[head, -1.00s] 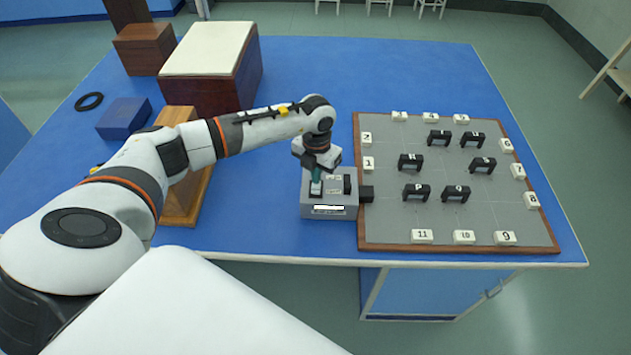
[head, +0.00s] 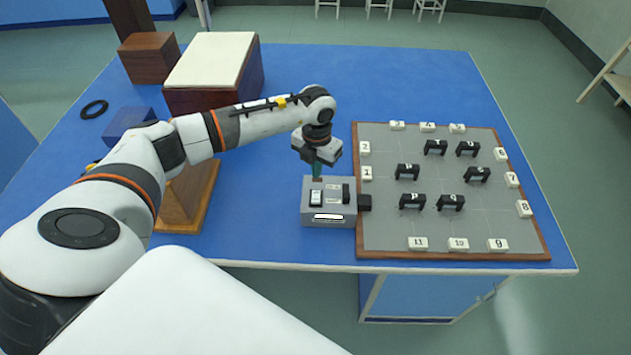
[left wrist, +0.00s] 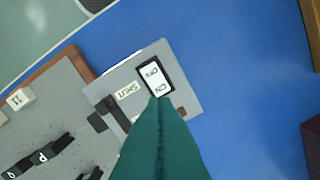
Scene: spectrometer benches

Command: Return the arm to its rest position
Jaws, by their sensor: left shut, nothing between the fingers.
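My left arm reaches in from the left over the bench. My left gripper (head: 317,172) is shut and empty, its teal fingers just above and behind the grey switch box (head: 329,222). In the left wrist view the shut teal fingers (left wrist: 158,102) point at the box's rocker switch (left wrist: 155,78), marked ON and OFF. A gap between fingertips and box is hard to judge there. My right gripper is not in view.
A wood-edged grey board (head: 390,231) with black brackets and numbered white blocks lies right of the box. A cream-topped dark box (head: 213,62), wooden block (head: 148,58), blue block (head: 128,121), black ring (head: 94,109) and wooden stand (head: 190,198) are left. The back middle is clear.

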